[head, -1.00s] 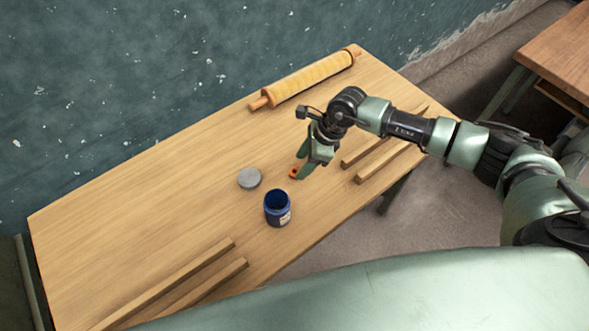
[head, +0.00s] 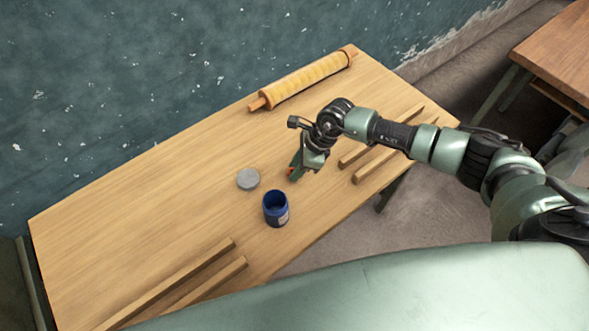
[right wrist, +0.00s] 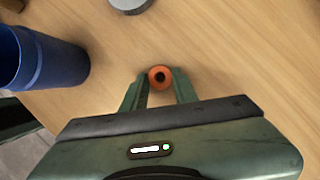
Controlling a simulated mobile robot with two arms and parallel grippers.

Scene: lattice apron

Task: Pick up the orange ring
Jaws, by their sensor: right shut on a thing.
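The orange ring (right wrist: 152,76) is small with a dark hole, and in the right wrist view it sits between the fingertips of my right gripper (right wrist: 160,88). The fingers are shut on it from both sides. In the head view only a bit of the orange ring (head: 291,170) shows beside the fingers of my right gripper (head: 296,170), which points down near the table top. I cannot tell whether the ring is clear of the wood. My left gripper is not in view.
A blue open jar (head: 276,209) stands close by, also at the left of the right wrist view (right wrist: 40,60). A grey disc (head: 248,179) lies left of the gripper. Wooden strips (head: 388,152) lie right and front left.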

